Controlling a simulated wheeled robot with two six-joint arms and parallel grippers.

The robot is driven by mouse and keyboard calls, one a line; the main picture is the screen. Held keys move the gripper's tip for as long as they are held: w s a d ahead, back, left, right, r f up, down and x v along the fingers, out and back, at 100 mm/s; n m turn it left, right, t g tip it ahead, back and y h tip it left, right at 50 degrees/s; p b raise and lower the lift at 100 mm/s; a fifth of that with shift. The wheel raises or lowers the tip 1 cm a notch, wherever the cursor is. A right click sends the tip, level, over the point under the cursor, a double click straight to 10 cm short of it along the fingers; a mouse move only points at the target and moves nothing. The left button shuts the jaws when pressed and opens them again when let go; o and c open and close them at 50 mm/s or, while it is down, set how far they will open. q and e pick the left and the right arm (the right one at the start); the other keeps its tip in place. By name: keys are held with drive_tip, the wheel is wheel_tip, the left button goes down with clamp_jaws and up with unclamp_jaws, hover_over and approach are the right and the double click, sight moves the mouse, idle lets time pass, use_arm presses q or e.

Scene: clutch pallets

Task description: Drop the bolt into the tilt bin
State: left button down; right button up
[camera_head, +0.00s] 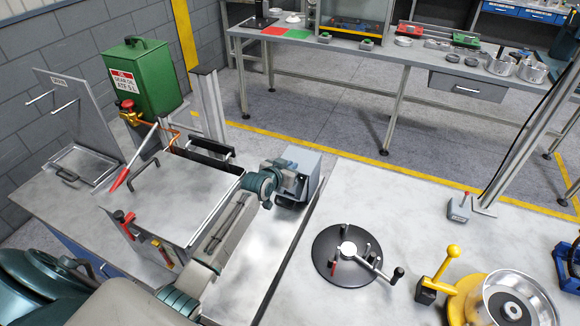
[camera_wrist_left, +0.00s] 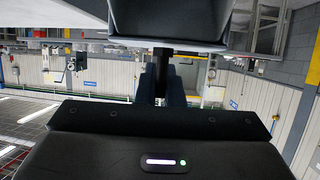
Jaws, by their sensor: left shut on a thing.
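The grey tilt bin (camera_head: 313,166) stands at the back edge of the light worktop, beyond my left wrist. My left gripper (camera_head: 297,186) is at the bin's near left side and overlaps it in the head view. In the left wrist view, the two dark fingers (camera_wrist_left: 162,88) are shut on a narrow dark stem, which looks like the bolt (camera_wrist_left: 164,62). The stem reaches up to the grey box (camera_wrist_left: 180,20) at the top of that inverted picture. I cannot tell whether it touches the box. My right gripper is not in view.
A lidded machine (camera_head: 160,200) with a green oil can (camera_head: 146,78) behind it stands left of my arm. A black round fixture (camera_head: 345,277) and a yellow-handled device (camera_head: 446,266) stand to the right. The worktop between bin and small grey switch box (camera_head: 459,208) is clear.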

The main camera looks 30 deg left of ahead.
use_arm(q)
drive_tip(key=c, duration=1.5)
unclamp_jaws()
drive_tip(key=shift+s, duration=0.1)
drive_tip(key=shift+b+v, duration=1.4)
drive_tip(key=shift+v, duration=3.95)
